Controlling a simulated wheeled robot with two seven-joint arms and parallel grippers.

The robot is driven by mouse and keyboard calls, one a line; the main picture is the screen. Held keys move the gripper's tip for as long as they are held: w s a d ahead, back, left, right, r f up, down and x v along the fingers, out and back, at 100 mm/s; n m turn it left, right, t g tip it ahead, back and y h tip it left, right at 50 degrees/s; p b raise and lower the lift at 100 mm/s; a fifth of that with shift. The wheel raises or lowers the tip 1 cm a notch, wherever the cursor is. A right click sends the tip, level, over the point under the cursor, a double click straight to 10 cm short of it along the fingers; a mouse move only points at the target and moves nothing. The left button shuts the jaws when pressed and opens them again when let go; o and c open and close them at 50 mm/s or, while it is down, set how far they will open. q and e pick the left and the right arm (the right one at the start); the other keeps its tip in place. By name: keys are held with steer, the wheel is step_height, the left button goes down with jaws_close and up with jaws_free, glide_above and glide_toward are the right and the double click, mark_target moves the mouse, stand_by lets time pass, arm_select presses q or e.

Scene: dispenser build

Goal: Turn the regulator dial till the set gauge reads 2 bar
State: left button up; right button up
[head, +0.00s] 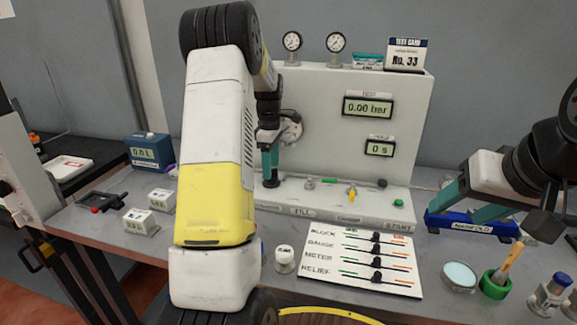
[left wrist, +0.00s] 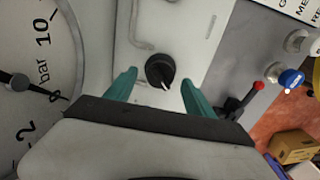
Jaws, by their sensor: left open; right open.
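The regulator dial (left wrist: 155,68) is a black round knob with a white pointer line, on a pale panel in the left wrist view. My left gripper (left wrist: 159,78) is open, with one teal finger on each side of the dial and gaps showing. A large gauge (left wrist: 45,52) shows partly at the left; its black needle points at the mark between "bar" and "2", which looks like 0. In the head view my left arm hides the dial. My right gripper (head: 503,212) is open at the right, by the blue manifold tray (head: 472,229).
The white dispenser panel (head: 310,90) has a display (head: 368,107) reading 0.00 bar and another (head: 380,149) reading 0 s. Two small gauges (head: 292,41) (head: 336,42) stand on top. A lever board (head: 325,275), a round dish (head: 459,276) and a green cup (head: 494,288) stand in front.

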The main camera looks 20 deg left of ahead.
arm_select(q)
steer(key=shift+f, duration=1)
jaws_close()
steer(key=shift+m, duration=0.4)
steer(key=m, duration=0.5)
steer(key=shift+m, duration=0.3)
steer(key=m, duration=0.6)
steer(key=shift+r+m, duration=0.1)
steer(key=shift+m, duration=0.3)
jaws_free()
